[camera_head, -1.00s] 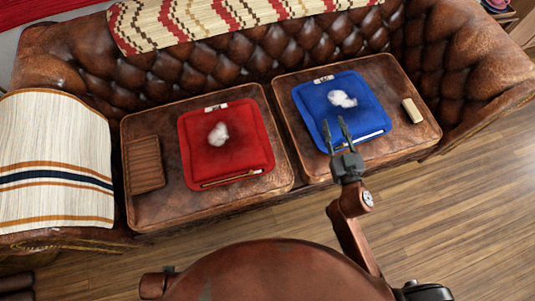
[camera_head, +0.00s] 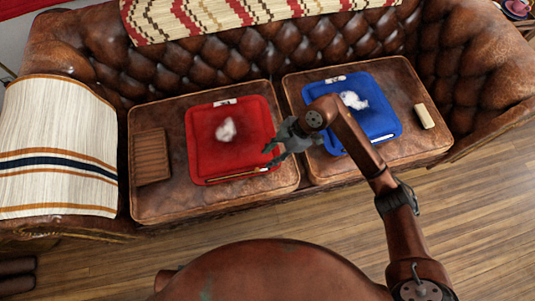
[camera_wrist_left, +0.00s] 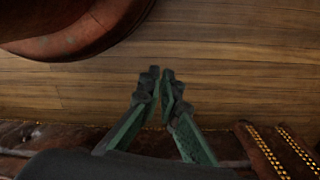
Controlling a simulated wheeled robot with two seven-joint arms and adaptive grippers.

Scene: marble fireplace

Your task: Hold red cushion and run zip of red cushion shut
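The red cushion (camera_head: 205,158) lies flat on the left seat pad, with a white fluffy tuft (camera_head: 226,130) on top. Its zip (camera_head: 236,175) runs along the front edge; the slider is too small to make out. My right gripper (camera_head: 269,155) is at the cushion's right edge, near the right end of the zip. Its fingers point left and are apart, with nothing visible between them. I cannot tell whether it touches the cushion. My left gripper (camera_wrist_left: 161,78) shows only in the left wrist view, over the wooden floor, its fingertips together and empty.
A blue cushion (camera_head: 385,95) with a white tuft lies on the right seat pad, partly behind my right arm. A cream block (camera_head: 424,116) lies right of it. A brown ribbed piece (camera_head: 150,157) lies left of the red cushion. A striped throw (camera_head: 60,130) covers the left armrest.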

